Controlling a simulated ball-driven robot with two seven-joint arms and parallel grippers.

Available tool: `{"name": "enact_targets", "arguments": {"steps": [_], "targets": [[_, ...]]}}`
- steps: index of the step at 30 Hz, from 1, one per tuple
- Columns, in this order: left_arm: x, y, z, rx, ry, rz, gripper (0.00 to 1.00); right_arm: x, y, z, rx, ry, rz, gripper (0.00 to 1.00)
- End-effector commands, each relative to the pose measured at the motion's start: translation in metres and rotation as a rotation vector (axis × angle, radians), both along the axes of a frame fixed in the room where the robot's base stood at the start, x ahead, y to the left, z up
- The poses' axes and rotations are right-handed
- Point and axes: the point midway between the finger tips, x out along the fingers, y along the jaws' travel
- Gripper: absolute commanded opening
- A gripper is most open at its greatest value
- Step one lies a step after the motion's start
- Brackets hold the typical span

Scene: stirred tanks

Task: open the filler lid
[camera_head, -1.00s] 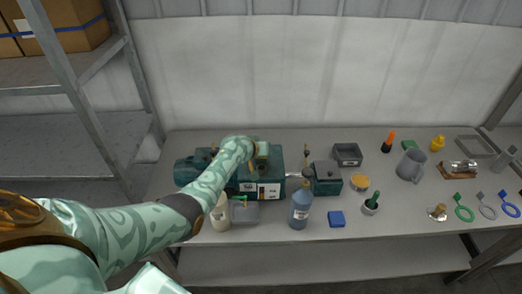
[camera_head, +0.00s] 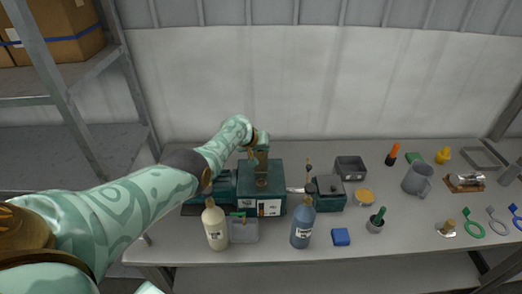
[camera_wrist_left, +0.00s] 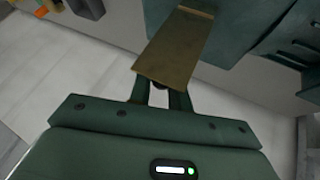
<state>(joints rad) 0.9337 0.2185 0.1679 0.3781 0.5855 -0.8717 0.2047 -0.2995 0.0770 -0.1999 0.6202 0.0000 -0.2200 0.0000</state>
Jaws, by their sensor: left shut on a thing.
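The dark teal tank (camera_head: 285,180) stands on the bench with a white label on its front. A flat brass flap (camera_head: 262,168), which looks like the filler lid, stands up steeply from the tank's top. My left gripper (camera_head: 260,143) is at the flap's upper end. In the left wrist view the two fingers (camera_wrist_left: 160,97) are shut on the edge of the brass flap (camera_wrist_left: 182,48). The flap's hinge is not clear in either view. My right gripper is out of view.
A cream bottle (camera_head: 215,228), a clear container (camera_head: 244,231) and a blue bottle (camera_head: 302,228) stand in front of the tank. A small teal box (camera_head: 330,196) is to its right. A metal shelf (camera_head: 75,80) rises at left.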

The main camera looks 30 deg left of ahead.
Motion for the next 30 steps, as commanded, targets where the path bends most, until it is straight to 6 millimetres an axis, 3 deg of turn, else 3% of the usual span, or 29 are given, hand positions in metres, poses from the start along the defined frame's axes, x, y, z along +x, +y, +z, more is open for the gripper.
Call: {"name": "enact_targets", "arguments": {"steps": [21, 22, 24, 30], "targets": [[-0.0041, 0.0013, -0.0086, 0.004, 0.011, 0.0, 0.0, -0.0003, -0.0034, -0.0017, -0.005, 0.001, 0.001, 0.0], [-0.0042, 0.0013, -0.0088, 0.004, 0.012, -0.001, 0.21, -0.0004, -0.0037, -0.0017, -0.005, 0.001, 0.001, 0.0], [-0.0042, 0.0012, -0.0087, 0.004, 0.012, -0.001, 0.37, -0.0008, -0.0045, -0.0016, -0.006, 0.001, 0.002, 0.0], [-0.0026, 0.0006, -0.0064, 0.002, 0.008, 0.0, 0.37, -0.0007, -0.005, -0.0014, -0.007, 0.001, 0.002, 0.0]]}}
